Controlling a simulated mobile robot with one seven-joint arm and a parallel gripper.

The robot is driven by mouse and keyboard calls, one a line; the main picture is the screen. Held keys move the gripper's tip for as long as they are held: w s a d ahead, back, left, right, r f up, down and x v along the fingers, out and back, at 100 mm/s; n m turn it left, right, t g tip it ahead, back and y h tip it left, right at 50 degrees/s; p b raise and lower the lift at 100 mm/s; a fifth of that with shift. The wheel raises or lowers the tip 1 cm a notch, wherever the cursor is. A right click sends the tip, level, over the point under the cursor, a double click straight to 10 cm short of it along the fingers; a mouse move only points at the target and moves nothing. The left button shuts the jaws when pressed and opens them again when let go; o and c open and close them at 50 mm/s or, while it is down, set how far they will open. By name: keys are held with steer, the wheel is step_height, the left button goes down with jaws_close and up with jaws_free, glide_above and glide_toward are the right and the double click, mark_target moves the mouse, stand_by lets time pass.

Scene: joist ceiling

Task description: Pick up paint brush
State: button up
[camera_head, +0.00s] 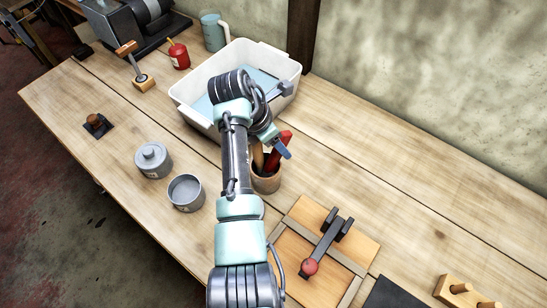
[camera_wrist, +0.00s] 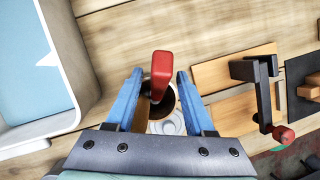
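A brown cup (camera_head: 266,183) stands on the bench and holds a red-handled item (camera_head: 279,148) and a brown wooden handle (camera_head: 258,156). Which of these is the paint brush I cannot tell; no bristles show. In the wrist view the red item (camera_wrist: 161,66) rises from the dark mouth of the cup (camera_wrist: 168,103). My gripper (camera_wrist: 159,75) is open, with one blue finger on each side of the red item and visible gaps beside it. In the head view my gripper (camera_head: 277,146) is over the cup, partly hidden by my arm.
A white tub (camera_head: 186,98) stands close behind the cup. An open grey tin (camera_head: 186,193) and a lidded tin (camera_head: 152,160) are to the left. A wooden board with a dark red-knobbed lever (camera_head: 328,240) lies in front right.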

jaws_close()
steer(key=shift+r, duration=0.15)
steer(key=shift+w+d+r, duration=0.25)
steer(key=shift+r, duration=0.25)
steer(key=w+d+r+b, duration=0.2)
steer(key=r, duration=0.5)
steer(key=w+d+r+b, duration=0.2)
steer(key=d+r, duration=0.1)
steer(key=r, duration=0.3)
steer(key=s+a+p, duration=0.8)
steer(key=s+p, duration=0.2)
steer(key=s, duration=0.1)
steer(key=shift+s+a+r, duration=0.2)
steer(key=shift+s+r, duration=0.05)
steer(key=shift+r, duration=0.15)
